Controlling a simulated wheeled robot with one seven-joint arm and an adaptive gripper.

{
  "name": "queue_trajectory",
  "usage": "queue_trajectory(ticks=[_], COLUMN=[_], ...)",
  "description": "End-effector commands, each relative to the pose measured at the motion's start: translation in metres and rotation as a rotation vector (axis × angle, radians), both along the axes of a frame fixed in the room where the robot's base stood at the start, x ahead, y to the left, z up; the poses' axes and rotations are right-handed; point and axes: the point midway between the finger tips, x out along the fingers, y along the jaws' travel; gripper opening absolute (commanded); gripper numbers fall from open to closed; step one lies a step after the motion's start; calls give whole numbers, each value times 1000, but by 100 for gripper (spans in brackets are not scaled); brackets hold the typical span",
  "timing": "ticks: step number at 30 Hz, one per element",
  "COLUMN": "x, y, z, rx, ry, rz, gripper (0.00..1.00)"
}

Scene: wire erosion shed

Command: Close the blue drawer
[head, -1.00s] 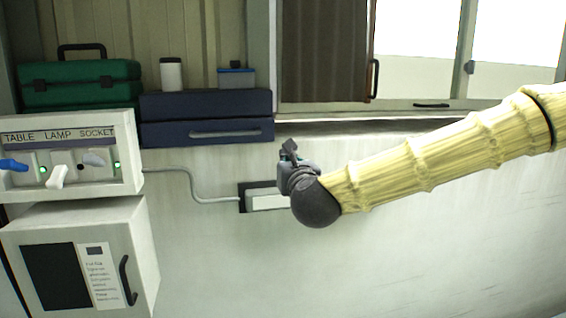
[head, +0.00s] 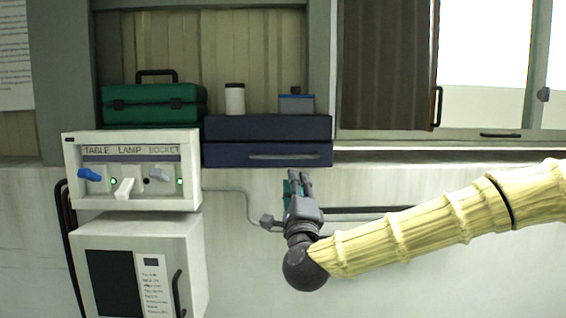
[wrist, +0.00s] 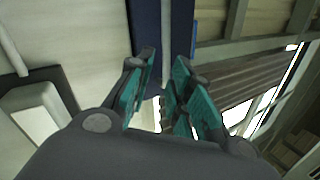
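The blue drawer (head: 225,154) is the lower part of a dark navy unit under the shelf recess in the head view. A grey bar handle (head: 284,156) runs across its front. Its front looks nearly in line with the upper navy part (head: 265,127); I cannot tell how far out it stands. My gripper (head: 298,176) points up, in front of the wall and just below the right part of the drawer in the picture. In the wrist view its teal-padded fingers (wrist: 166,62) are apart with nothing held, and a dark blue surface (wrist: 163,28) shows beyond them.
A socket panel (head: 130,204) with levers stands left of the drawer, above a white cabinet (head: 193,255). A grey cable (head: 225,190) runs along the wall. A window sill (head: 450,155) is right.

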Motion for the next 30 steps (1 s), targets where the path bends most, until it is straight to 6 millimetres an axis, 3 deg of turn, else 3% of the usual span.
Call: queue_trajectory(ticks=[6, 14, 30], x=[-3, -1, 62], y=[23, 29, 33], z=[-7, -4, 39], rx=[-193, -260, -258], ry=[-108, -149, -147], rz=[-120, -175, -173], gripper=[21, 21, 21])
